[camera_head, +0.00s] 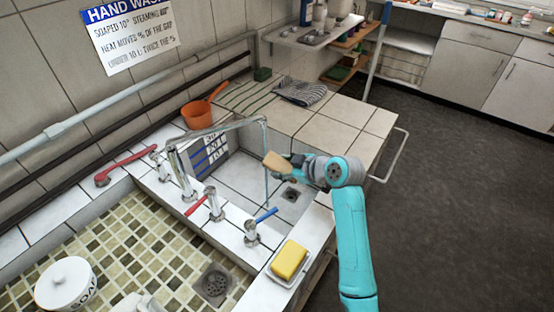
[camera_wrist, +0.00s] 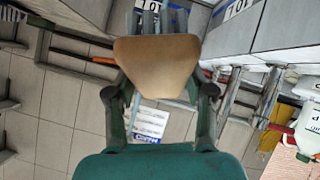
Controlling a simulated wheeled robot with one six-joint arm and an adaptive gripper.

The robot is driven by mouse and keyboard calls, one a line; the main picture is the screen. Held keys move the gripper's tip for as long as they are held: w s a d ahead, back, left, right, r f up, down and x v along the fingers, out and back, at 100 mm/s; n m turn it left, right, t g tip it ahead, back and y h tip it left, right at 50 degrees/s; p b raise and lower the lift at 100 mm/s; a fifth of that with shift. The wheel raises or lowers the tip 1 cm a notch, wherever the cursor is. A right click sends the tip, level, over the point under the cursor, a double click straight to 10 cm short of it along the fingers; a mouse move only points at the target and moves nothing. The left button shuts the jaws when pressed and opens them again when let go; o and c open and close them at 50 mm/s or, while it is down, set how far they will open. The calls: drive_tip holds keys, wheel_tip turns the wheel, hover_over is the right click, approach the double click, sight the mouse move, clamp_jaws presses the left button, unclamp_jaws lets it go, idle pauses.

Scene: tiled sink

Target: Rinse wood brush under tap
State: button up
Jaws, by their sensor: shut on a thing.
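The wood brush (camera_head: 277,162) is a tan wooden piece held over the right-hand sink basin. My gripper (camera_head: 299,165) is shut on it from the right. The chrome tap (camera_head: 215,128) arches over the basin from the left. A thin stream of water (camera_head: 266,187) falls from its spout towards the basin floor. The brush overlaps the stream in the head view; I cannot tell whether water touches it.
A red-handled lever (camera_head: 195,205) and a blue-handled one (camera_head: 262,216) stand left of the basin. A yellow sponge (camera_head: 289,260) lies in a dish on the front rim. An orange pot (camera_head: 198,114) stands behind. The tiled counter right of the basin is mostly clear.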

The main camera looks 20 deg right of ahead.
drive_tip(key=shift+s+d, duration=0.1)
drive_tip(key=shift+s, duration=2)
drive_tip(key=s+r, duration=0.4)
drive_tip(key=s, duration=0.1)
drive_tip(key=shift+d, duration=0.15)
idle(0.8)
